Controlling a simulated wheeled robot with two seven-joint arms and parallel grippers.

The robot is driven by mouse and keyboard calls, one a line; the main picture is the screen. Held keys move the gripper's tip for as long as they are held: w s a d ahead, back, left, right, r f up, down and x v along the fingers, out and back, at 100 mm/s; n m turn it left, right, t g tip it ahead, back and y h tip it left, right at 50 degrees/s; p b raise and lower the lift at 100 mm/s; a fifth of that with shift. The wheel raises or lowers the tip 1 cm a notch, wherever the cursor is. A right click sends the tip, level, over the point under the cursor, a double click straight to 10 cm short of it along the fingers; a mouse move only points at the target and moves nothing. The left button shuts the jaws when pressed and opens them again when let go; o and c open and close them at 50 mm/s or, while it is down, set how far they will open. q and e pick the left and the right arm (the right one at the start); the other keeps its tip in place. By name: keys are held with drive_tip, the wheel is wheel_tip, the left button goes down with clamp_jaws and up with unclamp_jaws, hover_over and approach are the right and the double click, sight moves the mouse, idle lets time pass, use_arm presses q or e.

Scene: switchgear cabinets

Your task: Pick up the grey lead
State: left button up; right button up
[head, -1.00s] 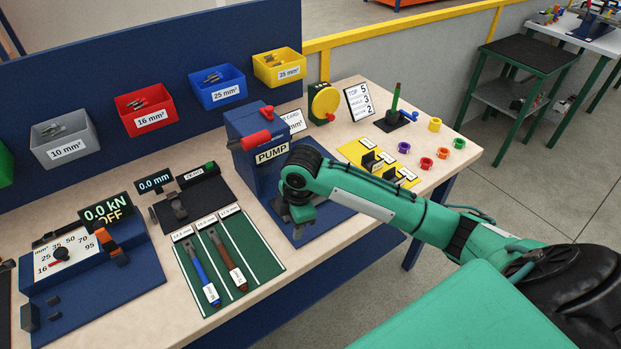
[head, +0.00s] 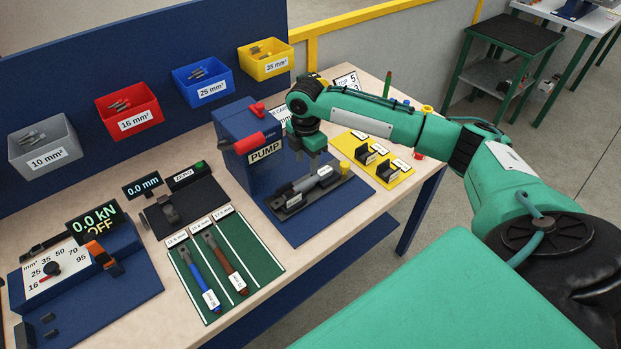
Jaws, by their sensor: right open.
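A grey rod-like piece (head: 304,184) with a white tag lies in a dark holder on the blue mat (head: 340,212) in front of the pump; I cannot tell for sure that it is the grey lead. My right gripper (head: 311,163) points down over this piece, jaws open, fingertips close above or beside it; contact cannot be told. A blue lead (head: 203,286) and a brown lead (head: 226,265) lie in the first two lanes of the green board (head: 258,262). The third lane is empty. My left gripper is out of view.
The blue pump box (head: 240,150) with a red handle stands behind the gripper. A yellow tray (head: 380,172) of black holders lies to its right. A gauge unit (head: 168,207) and kN display (head: 95,222) are left. Several lug bins hang behind the bench.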

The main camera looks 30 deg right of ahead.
sight(311, 179)
drive_tip(key=shift+f, duration=0.85)
drive_tip(key=shift+s+d+f+p, duration=0.1)
drive_tip(key=shift+d+f+p, duration=0.1)
drive_tip(key=shift+f+p, duration=0.4)
drive_tip(key=f, duration=0.1)
drive_tip(key=f+p, duration=0.1)
drive_tip(key=f, duration=0.1)
drive_tip(key=shift+s+d+f+p, duration=0.15)
drive_tip(key=shift+d+f+p, duration=0.05)
drive_tip(key=shift+d+p, duration=0.1)
drive_tip(key=shift+f, duration=0.4)
drive_tip(key=shift+c, duration=0.4)
clamp_jaws()
